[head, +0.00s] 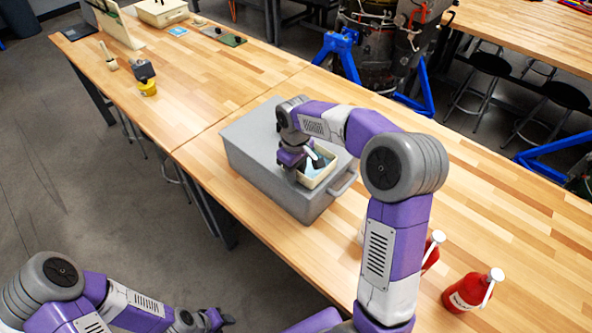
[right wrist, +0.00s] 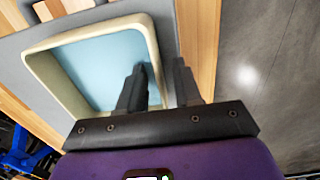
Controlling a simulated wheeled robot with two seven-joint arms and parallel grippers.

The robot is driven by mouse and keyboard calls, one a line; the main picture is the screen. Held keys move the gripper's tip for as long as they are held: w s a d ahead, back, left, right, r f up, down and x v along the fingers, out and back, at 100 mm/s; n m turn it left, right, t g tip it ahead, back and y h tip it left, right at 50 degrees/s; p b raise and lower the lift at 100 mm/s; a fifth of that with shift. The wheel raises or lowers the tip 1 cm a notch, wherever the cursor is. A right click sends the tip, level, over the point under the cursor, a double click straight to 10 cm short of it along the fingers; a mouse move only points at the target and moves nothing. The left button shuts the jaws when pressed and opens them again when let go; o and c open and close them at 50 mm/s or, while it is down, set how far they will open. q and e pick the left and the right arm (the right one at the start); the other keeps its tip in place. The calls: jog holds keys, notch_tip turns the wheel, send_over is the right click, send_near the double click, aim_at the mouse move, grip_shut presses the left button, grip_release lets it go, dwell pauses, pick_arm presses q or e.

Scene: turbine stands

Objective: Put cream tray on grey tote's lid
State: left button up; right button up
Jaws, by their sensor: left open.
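The cream tray (head: 318,178), with a light blue inside, is at the right part of the grey tote's lid (head: 248,125). It fills much of the right wrist view (right wrist: 157,45). Whether it rests on the lid or hangs just above it, I cannot tell. My right gripper (head: 305,165) is at the tray's wall. In the right wrist view its fingers (right wrist: 160,75) straddle that wall, one inside and one outside; whether they press on it is unclear. My left gripper (head: 226,318) is open and empty, low over the floor, away from the table.
The tote stands on a wooden table, its handle (head: 343,184) on the right side. Red bottles (head: 468,292) with white tops stand at the lower right, partly behind my right arm. A yellow cup (head: 148,88) and a cream bin (head: 162,12) are farther back. Table beside the tote is clear.

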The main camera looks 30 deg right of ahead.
jog(key=shift+r, duration=0.55)
notch_tip(320, 180, up, 11)
jog(key=p, duration=0.1)
jog(key=shift+r, duration=0.2)
jog(key=shift+f, duration=0.1)
